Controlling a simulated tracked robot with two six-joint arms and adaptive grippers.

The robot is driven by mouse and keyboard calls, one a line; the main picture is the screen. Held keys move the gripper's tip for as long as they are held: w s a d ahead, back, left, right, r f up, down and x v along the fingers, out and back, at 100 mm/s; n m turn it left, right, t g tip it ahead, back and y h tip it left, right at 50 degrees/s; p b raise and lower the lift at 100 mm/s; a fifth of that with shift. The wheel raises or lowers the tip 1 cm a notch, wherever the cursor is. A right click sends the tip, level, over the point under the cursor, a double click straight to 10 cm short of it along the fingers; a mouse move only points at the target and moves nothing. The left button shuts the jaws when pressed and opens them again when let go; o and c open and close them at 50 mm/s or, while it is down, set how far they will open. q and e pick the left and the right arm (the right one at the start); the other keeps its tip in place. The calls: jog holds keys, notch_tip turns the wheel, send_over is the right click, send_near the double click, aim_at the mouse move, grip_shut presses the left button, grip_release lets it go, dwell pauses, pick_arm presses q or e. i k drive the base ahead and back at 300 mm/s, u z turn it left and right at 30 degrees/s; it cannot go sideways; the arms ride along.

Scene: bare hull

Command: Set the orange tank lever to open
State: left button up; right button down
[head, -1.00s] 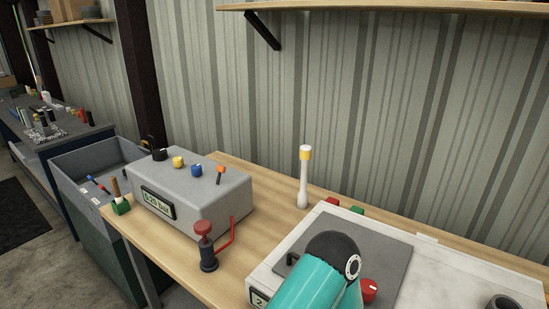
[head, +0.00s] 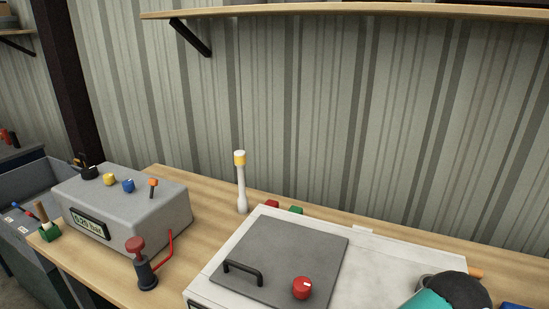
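The orange lever (head: 152,187) stands on top of the grey box (head: 130,199) at the left of the bench. It is a short dark stem with an orange top, standing roughly upright. A blue knob (head: 128,186), a yellow knob (head: 109,180) and a black knob (head: 89,172) sit beside it in a row. The box has a display reading about 0.20 bar (head: 90,224). Whether the lever is open or closed cannot be told. A teal and black part of my arm shows at the lower right, far from the lever. Neither gripper is in view.
A red-topped hand pump (head: 141,264) with a red pipe stands before the grey box. A white lamp post (head: 240,182) with a yellow band stands behind. A white unit with a grey lid (head: 284,258) and red knob (head: 301,288) fills the middle. A shelf (head: 350,12) hangs above.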

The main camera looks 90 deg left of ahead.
aim_at(153, 182)
jog(key=u, duration=0.05)
jog(key=k, duration=1.5)
jog(key=u, duration=0.9)
jog(key=k, duration=1.25)
jog(key=u, duration=0.55)
jog(key=i, duration=1)
jog(key=z, duration=0.05)
